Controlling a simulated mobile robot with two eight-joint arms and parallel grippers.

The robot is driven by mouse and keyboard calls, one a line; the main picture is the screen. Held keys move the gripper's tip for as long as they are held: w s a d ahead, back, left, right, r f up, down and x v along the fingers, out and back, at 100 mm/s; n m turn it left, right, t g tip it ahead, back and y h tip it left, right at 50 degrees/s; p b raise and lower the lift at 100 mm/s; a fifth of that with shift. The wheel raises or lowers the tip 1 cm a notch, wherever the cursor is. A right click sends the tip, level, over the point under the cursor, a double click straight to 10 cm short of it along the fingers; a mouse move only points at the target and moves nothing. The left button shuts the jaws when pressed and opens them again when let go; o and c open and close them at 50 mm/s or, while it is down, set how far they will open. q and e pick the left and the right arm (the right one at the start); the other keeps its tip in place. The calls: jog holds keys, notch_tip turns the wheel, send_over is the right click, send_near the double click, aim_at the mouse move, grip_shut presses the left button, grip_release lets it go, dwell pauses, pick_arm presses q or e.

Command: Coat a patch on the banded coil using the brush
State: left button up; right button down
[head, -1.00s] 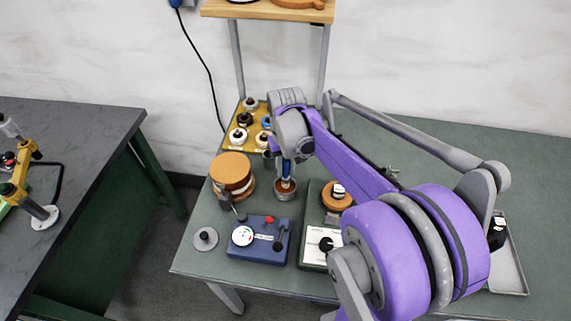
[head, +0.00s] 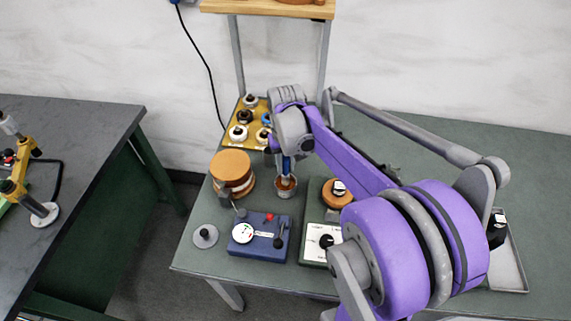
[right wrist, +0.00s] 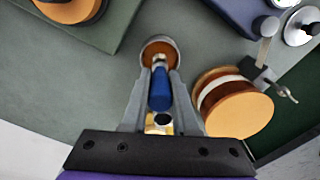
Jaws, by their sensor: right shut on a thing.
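The banded coil (head: 231,170), a copper-orange round with a white band, stands at the left of the green bench, clamped at its lower edge. It also shows in the right wrist view (right wrist: 238,108). My right gripper (right wrist: 159,80) is shut on the brush (right wrist: 160,92), which has a blue handle and a metal ferrule. In the head view the brush (head: 287,165) points down with its tip in a small grey cup (head: 285,193) of brown liquid, right of the coil. The bristles are hidden in the cup. My left gripper is out of view.
A blue gauge box (head: 258,240) stands in front of the cup. A green-and-white box (head: 313,243) with another orange coil (head: 336,196) is to the right. A yellow tray (head: 246,139) of several knobbed pieces lies behind. A grey tray (head: 509,268) is far right.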

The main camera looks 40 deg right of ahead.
aim_at(285, 159)
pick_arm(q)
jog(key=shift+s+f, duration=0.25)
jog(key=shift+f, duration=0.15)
pick_arm(e)
jog(key=shift+f, duration=0.45)
dwell(0.9)
jog(key=shift+r+p, duration=1.45)
jog(key=shift+r, duration=2.15)
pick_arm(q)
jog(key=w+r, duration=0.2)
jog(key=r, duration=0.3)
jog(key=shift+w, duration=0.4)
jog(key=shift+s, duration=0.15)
pick_arm(e)
jog(key=shift+a+f, duration=0.1)
